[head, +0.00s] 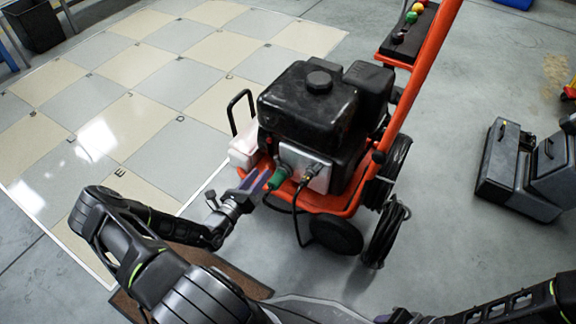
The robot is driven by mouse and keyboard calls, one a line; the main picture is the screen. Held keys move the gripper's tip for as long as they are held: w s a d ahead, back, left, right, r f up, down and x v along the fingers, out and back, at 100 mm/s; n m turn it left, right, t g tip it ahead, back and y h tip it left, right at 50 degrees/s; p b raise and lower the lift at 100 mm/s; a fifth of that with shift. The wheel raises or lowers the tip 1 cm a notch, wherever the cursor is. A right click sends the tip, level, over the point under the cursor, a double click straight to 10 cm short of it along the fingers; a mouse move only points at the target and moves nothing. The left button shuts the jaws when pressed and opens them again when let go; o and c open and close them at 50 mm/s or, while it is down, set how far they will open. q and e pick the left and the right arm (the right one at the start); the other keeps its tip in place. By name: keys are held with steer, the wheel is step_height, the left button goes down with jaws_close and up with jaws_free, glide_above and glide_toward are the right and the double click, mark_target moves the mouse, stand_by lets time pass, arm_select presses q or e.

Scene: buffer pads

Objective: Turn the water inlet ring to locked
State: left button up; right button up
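The orange-framed machine (322,198) with a black tank stands at the centre of the head view. A green ring-shaped fitting (278,178) sits low on its front left, beside a grey panel with a black hose; it seems to be the water inlet ring. My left gripper (260,181) reaches in from the left, its fingertips right beside the green fitting. I cannot tell whether they touch it or how far apart they are. The ring's markings are too small to read.
Black wheels (336,234) and a coiled hose (386,232) are on the machine's right side. An orange handle (424,72) rises to the upper right. An open grey toolbox (510,172) lies on the floor at right. Checkered floor tiles (140,67) at left are clear.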

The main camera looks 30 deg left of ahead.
mark_target(275, 158)
arm_select(q)
steer(key=w+b, duration=0.3)
steer(key=w, duration=0.3)
steer(key=shift+w+f, duration=0.1)
steer(key=shift+w, duration=0.8)
jaws_close()
